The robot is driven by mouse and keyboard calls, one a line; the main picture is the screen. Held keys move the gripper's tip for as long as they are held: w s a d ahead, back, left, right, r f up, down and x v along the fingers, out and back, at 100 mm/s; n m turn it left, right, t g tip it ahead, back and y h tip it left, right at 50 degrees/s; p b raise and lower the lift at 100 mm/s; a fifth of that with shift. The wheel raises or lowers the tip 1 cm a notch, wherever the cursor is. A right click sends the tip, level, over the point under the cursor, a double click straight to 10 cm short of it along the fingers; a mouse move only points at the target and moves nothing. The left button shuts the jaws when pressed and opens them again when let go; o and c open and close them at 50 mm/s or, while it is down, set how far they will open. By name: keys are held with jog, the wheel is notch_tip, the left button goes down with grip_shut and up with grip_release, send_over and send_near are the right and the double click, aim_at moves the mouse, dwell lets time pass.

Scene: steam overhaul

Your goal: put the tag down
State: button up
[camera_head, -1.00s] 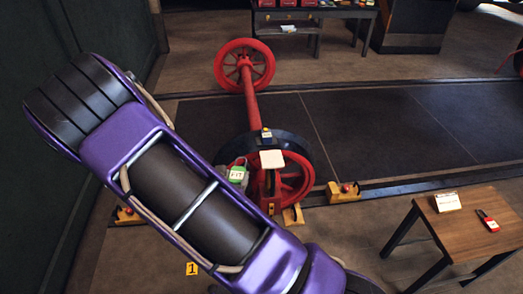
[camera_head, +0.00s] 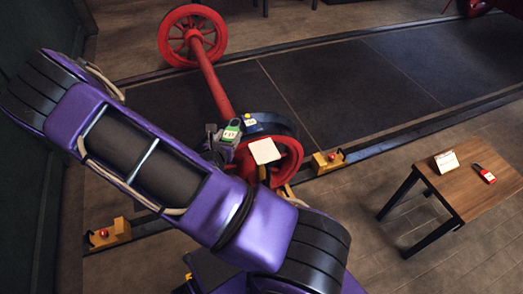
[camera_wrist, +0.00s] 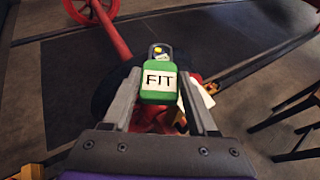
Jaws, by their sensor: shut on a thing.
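A green tag (camera_wrist: 158,97) with a white "FIT" label sits between the fingers of my gripper (camera_wrist: 159,84) in the wrist view. My gripper is shut on it. In the head view the green tag (camera_head: 231,132) and my gripper (camera_head: 216,141) are above the near red wheel (camera_head: 290,160), left of a white square plate (camera_head: 264,151). In the wrist view a dark piece with a yellow mark (camera_wrist: 159,52) shows behind the tag.
A red axle (camera_head: 210,80) runs back to a far red wheel (camera_head: 192,36). Yellow chocks with red knobs (camera_head: 327,162) (camera_head: 110,233) stand along the rail. A wooden table (camera_head: 465,185) at right holds a white card (camera_head: 446,161) and a red item (camera_head: 484,174).

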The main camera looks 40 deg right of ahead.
jog(key=s+d+f+m+g+h+b, duration=0.1)
jog(key=d+f, duration=0.1)
jog(key=d, duration=0.3)
jog(key=s+d+f+m+g+h, duration=0.1)
jog(key=s+d+f, duration=0.15)
jog(key=d, duration=0.25)
jog(key=b, duration=0.2)
send_over(260, 159)
notch_tip(260, 159, down, 6)
jog(key=shift+s+d+r, duration=0.1)
jog(key=shift+s, duration=0.05)
jog(key=shift+m, duration=0.3)
jog(key=shift+f+b, duration=0.4)
jog(key=shift+f, duration=1.6)
jog(key=shift+f, duration=0.2)
jog(key=o, duration=1.3)
jog(key=shift+o, duration=0.2)
jog(key=shift+r, duration=0.1)
